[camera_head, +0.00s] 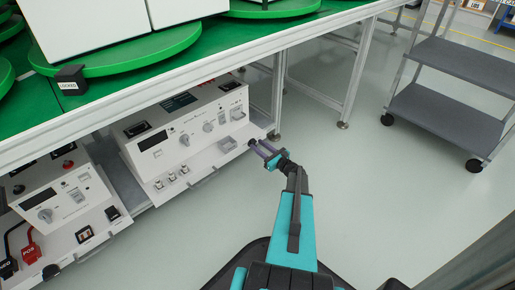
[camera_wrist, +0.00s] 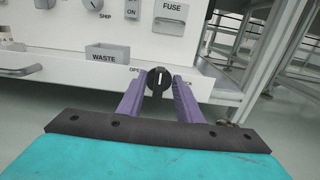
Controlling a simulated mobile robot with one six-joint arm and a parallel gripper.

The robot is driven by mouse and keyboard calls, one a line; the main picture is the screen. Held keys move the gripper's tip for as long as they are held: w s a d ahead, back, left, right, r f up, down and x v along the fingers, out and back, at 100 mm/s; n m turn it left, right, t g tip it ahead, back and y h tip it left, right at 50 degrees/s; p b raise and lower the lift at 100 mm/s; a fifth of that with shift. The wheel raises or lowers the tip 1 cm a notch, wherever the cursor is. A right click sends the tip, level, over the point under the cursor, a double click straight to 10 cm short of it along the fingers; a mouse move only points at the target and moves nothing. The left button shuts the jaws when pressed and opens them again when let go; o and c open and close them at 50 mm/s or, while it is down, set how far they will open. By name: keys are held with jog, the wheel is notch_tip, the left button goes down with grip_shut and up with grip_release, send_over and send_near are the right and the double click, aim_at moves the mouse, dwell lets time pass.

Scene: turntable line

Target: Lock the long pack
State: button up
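A black rotary knob (camera_wrist: 159,79) with a white pointer line sits on the lower white panel (camera_wrist: 70,62). The line looks roughly upright. Labels beside the knob are partly covered: "OPE" shows at left, "CK" at right. My gripper (camera_wrist: 160,80) has its two purple fingers spread, one on each side of the knob; I cannot tell whether they touch it. In the head view, my gripper (camera_head: 259,147) is at the right front edge of the right-hand white control unit (camera_head: 190,130). A black block reading "LOCKED" (camera_head: 70,80) stands on the green bench top by a large white box (camera_head: 85,25).
A grey bin marked "WASTE" (camera_wrist: 108,53) is left of the knob. A second control unit (camera_head: 65,205) with red and black plugs stands at lower left. A bench leg (camera_head: 278,95) stands close right of my gripper. Floor is open toward the grey trolley (camera_head: 440,115).

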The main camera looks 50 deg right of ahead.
jog(key=shift+w, duration=0.55)
grip_shut()
jog(key=shift+m, duration=0.4)
jog(key=shift+s+d+f+m+p, duration=0.1)
jog(key=shift+d+f+m+p, duration=0.15)
jog(key=shift+m+p, duration=2)
jog(key=shift+w+d+f+m+p, duration=0.15)
jog(key=shift+m+p, duration=0.95)
jog(key=shift+m, duration=2.4)
jog(key=shift+s+d+f+m+p, duration=0.15)
jog(key=shift+d+f+m+p, duration=0.15)
jog(key=shift+m+p, duration=1.95)
jog(key=shift+m+b, duration=0.6)
jog(key=shift+m, duration=0.1)
